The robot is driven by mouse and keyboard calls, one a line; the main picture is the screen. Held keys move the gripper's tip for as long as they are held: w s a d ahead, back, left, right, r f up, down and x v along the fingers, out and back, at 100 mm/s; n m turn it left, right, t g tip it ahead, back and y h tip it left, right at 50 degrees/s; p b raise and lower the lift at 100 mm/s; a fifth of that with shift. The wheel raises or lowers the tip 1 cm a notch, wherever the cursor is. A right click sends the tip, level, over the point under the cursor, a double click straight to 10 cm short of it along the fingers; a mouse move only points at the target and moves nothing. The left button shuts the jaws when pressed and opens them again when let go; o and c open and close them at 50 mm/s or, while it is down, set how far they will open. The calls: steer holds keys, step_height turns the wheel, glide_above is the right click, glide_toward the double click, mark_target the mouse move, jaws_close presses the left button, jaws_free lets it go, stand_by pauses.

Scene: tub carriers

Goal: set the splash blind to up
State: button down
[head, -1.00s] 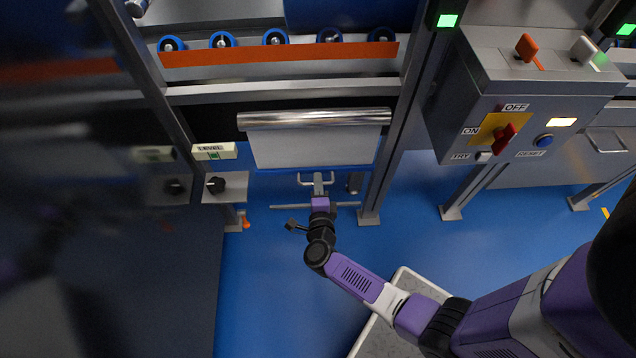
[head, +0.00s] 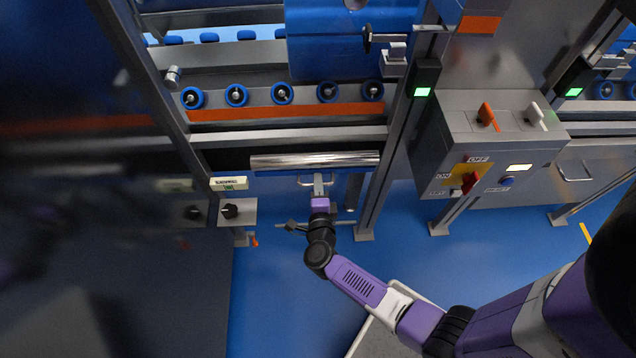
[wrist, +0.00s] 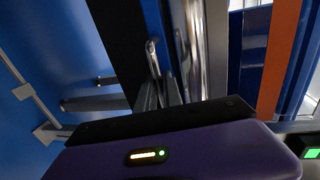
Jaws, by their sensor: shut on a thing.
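The fingers hide part of the handle.
A control box (head: 485,150) with switches stands to the right, and a steel post (head: 385,170) is beside the opening. A small box with a black knob (head: 230,211) is at left. A horizontal bar (head: 342,223) crosses below. Blue floor (head: 280,290) is free.

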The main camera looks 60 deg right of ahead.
steer(key=shift+r, duration=0.2)
steer(key=c, duration=1.5)
jaws_free()
steer(key=shift+r, duration=0.1)
steer(key=shift+s+a, duration=0.1)
steer(key=v, duration=0.7)
steer(key=shift+a, duration=0.25)
steer(key=shift+s, duration=0.15)
